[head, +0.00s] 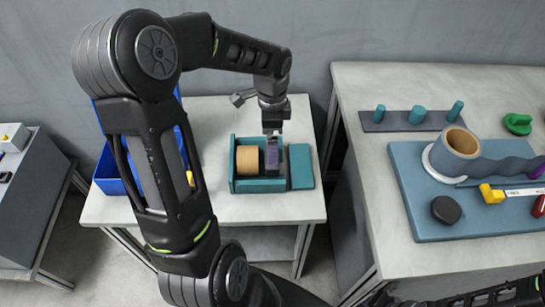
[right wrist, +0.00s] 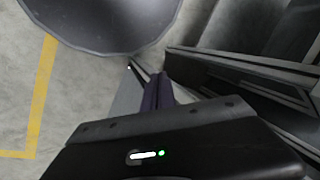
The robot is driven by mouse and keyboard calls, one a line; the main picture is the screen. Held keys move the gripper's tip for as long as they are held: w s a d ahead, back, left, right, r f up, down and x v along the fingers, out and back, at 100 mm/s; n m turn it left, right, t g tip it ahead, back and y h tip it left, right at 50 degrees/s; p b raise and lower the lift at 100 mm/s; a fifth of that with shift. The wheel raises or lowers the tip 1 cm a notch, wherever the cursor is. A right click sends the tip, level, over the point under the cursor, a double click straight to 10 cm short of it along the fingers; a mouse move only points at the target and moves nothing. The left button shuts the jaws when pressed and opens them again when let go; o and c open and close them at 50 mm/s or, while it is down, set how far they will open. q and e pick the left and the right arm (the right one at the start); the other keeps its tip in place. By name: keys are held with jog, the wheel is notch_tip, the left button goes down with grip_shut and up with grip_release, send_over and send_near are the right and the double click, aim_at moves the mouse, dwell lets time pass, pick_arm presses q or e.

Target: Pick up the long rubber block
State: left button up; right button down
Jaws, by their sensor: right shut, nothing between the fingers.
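No thing in view can be told for sure as the long rubber block. My left gripper (head: 272,150) points straight down at the right part of a teal holder (head: 258,186) on the small white table. Its fingertips are dark and purplish; whether they hold anything is too small to tell. A tan roll (head: 250,160) sits in the holder, left of the fingers. A flat teal block (head: 301,166) lies against the holder's right side. My right gripper (right wrist: 154,92) is shut and empty over the floor in the right wrist view; it is outside the head view.
A blue bin (head: 108,172) is partly behind my left arm. The right table carries a peg rack (head: 395,122), a blue mat (head: 425,228) with a tan-cored roll (head: 460,142), a black puck (head: 446,209) and a yellow-ended tool (head: 491,194). A gap separates the two tables.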

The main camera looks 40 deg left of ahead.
pick_arm(q)
jog(key=shift+f, duration=0.5)
notch_tip(320, 180, down, 5)
jog(key=shift+w+a+f+p, duration=0.1)
jog(key=shift+f+p, duration=0.05)
jog(key=shift+p, duration=0.25)
jog(key=shift+c, duration=0.3)
jog(key=c, duration=1.2)
notch_tip(320, 180, up, 10)
jog(key=shift+r+b, duration=0.1)
jog(key=shift+b, duration=0.2)
